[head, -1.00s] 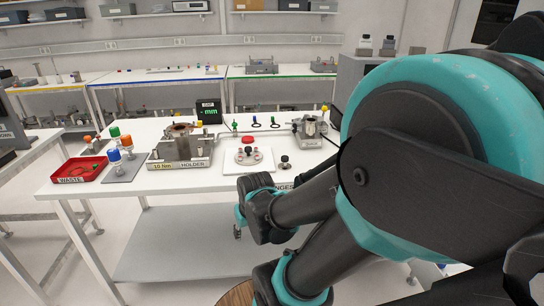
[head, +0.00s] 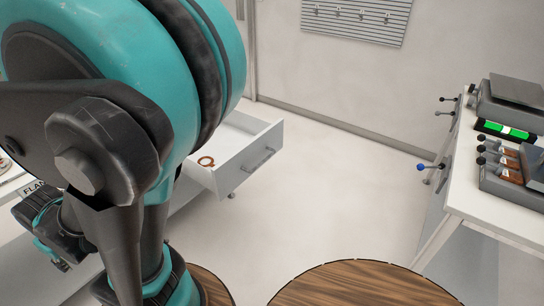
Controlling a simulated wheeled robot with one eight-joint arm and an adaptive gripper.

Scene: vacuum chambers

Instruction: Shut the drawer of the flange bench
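The drawer (head: 238,170) is white and stands pulled out from the bench at the left, its grey bar handle (head: 259,160) facing right. A copper-coloured ring (head: 206,161) lies inside it. My arm covers much of the bench and the drawer's left end. My gripper (head: 58,258) is low at the left, in front of the bench and apart from the drawer handle. Its fingers are small and dark, and I cannot tell if they are open.
Pale floor is free right of the drawer. Round wooden tops (head: 362,286) show at the bottom edge. A slatted hook panel (head: 357,18) hangs on the wall.

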